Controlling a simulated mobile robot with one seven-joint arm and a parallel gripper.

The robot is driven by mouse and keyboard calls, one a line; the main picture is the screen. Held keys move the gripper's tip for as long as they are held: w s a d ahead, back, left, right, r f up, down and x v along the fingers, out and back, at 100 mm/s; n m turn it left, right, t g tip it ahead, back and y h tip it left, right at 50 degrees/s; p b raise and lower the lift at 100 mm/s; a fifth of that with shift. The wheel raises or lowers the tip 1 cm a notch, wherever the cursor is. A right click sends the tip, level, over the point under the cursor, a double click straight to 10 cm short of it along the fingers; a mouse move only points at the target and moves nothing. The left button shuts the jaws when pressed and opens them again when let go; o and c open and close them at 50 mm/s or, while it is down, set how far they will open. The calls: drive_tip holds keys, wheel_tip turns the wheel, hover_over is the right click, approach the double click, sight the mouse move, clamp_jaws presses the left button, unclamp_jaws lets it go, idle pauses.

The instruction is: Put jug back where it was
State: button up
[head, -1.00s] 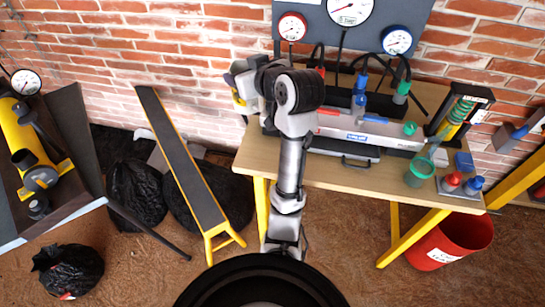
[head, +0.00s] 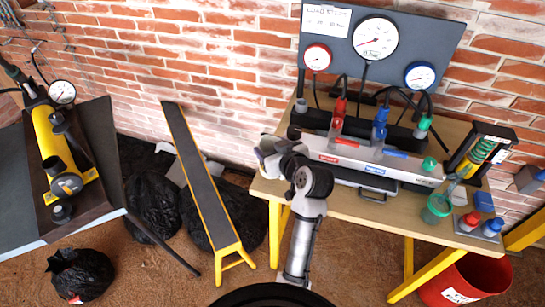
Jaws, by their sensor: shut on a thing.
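A green see-through vessel (head: 436,209), which may be the jug, stands upright near the right front of the wooden table (head: 352,207). A clear stick or tube slants up out of it. My gripper (head: 265,152) is over the table's left end, far to the left of this vessel. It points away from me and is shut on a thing. My wrist hides the fingertips, so I cannot make out what is held.
A grey bench unit (head: 375,159) with hoses and gauges fills the table's back. Red and blue caps (head: 480,224) and a spring stand (head: 480,152) are at the right. A narrow yellow-edged bench (head: 200,178) stands left. A red bucket (head: 465,280) is below.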

drive_tip(key=shift+f+p, duration=0.3)
drive_tip(key=shift+f, duration=1.85)
drive_tip(key=shift+f, duration=0.1)
drive_tip(key=o, duration=1.4)
drive_tip(key=b+v, duration=0.2)
drive_tip(key=v, duration=1)
drive_tip(key=shift+d+b, duration=0.1)
drive_tip(key=shift+b, duration=0.3)
